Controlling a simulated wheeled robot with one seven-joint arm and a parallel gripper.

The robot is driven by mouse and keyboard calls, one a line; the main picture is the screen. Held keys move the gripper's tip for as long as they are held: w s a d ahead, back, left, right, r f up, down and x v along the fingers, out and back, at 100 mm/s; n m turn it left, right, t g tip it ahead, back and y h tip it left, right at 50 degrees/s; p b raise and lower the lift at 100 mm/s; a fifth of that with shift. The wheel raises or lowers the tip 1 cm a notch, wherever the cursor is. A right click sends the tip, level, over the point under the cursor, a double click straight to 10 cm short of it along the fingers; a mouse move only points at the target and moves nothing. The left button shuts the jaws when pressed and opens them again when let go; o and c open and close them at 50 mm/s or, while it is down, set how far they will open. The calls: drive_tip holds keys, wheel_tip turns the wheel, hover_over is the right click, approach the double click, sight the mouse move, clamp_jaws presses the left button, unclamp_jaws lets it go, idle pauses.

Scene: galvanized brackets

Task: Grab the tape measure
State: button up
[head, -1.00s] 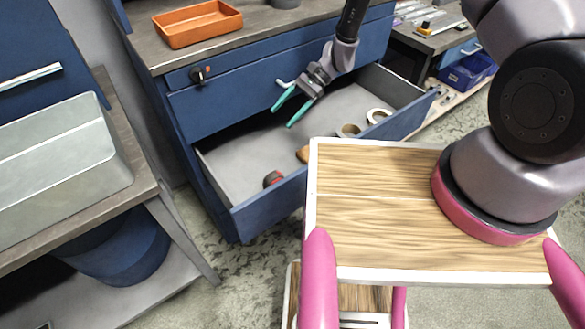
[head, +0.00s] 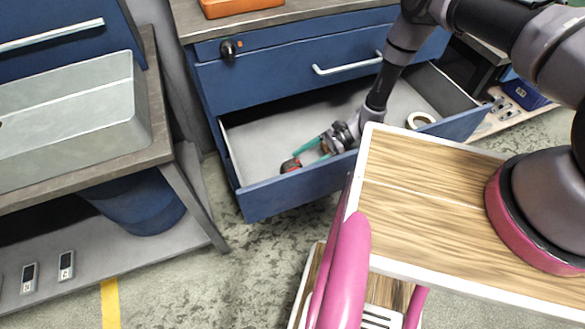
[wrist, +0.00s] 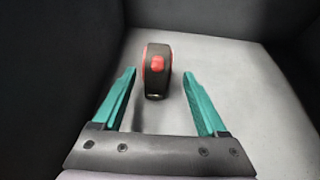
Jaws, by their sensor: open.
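The tape measure (wrist: 157,72), black with red parts, stands on the grey floor of the open drawer, and it also shows in the head view (head: 290,165) near the drawer's front left. My gripper (wrist: 158,75) has teal fingers, open to either side of the near end of the tape measure, with a gap on both sides. In the head view my gripper (head: 312,152) is down inside the drawer, just right of the tape measure. The fingers do not visibly touch it.
The blue drawer (head: 290,191) has raised walls around the gripper. A tape roll (head: 420,119) lies at its right. The wooden-topped surface (head: 420,205) stands close in front at the right.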

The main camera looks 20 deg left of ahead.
sight(295, 167)
drive_tip(key=x, duration=0.4)
drive_tip(key=shift+s+d+f, duration=0.1)
drive_tip(key=shift+s+d, duration=0.05)
drive_tip(key=shift+s+a+f, duration=0.15)
drive_tip(key=shift+s+a, duration=0.1)
drive_tip(key=shift+a, duration=0.1)
clamp_jaws()
